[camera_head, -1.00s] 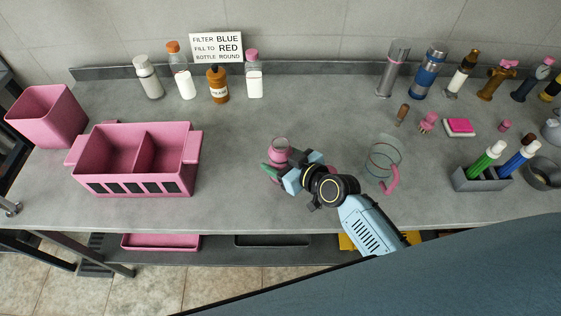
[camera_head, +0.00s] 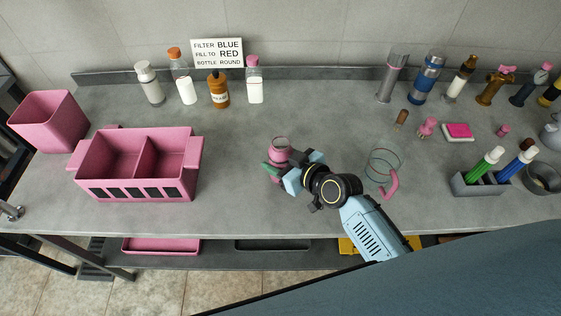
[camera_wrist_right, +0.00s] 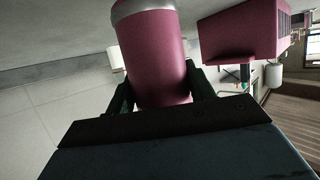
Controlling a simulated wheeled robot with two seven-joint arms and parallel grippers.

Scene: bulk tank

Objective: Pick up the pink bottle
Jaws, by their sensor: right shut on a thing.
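The pink bottle (camera_head: 279,146) stands at the middle of the grey counter, with a pale grey band near its top. My right gripper (camera_head: 280,171) is at the bottle from the front right, and its fingers hide the bottle's lower part. In the right wrist view the pink bottle (camera_wrist_right: 155,55) lies between the two dark fingers (camera_wrist_right: 162,88), which are shut on its sides. I cannot tell whether the bottle's base touches the counter. My left gripper is not in view.
A pink two-compartment caddy (camera_head: 187,183) and pink bin (camera_head: 48,122) stand at left. Several bottles line the back below a sign (camera_head: 217,53). A clear jug with a pink handle (camera_head: 389,184) stands close right of my gripper. A marker holder (camera_head: 475,187) is farther right.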

